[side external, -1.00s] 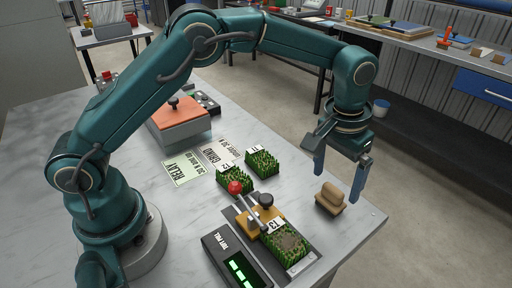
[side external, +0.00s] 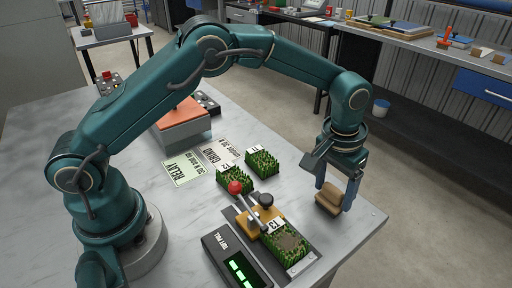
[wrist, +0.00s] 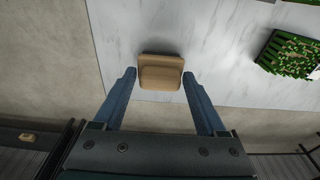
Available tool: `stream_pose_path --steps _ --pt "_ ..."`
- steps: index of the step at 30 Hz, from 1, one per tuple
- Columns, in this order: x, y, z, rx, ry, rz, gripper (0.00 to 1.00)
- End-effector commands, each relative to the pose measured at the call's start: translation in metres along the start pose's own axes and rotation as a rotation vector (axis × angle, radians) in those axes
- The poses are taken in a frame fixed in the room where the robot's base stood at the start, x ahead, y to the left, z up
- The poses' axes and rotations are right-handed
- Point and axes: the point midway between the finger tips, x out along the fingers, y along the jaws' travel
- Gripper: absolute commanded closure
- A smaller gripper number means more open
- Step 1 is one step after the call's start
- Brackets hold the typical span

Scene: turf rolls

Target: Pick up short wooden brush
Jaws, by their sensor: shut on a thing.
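The short wooden brush (side external: 327,200) is a tan block with a raised grip, near the right end of the marble-look table. My gripper (side external: 335,195) is down over it, with one blue finger on each side, shut on the brush. In the wrist view the brush (wrist: 161,73) sits between the two fingertips of my gripper (wrist: 160,76). The brush appears at table level; I cannot tell if it is clear of the surface.
The table edge (side external: 365,236) is close on the right.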

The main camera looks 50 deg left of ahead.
Motion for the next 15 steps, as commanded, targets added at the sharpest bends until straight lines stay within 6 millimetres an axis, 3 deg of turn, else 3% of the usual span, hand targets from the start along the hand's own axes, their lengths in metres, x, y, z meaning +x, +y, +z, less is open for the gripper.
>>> stream_pose_path --steps 8,15 --pt "-0.011 0.0 -0.002 0.0 0.003 0.001 0.87" --pt "-0.041 0.001 -0.006 -0.001 0.005 0.002 0.87"
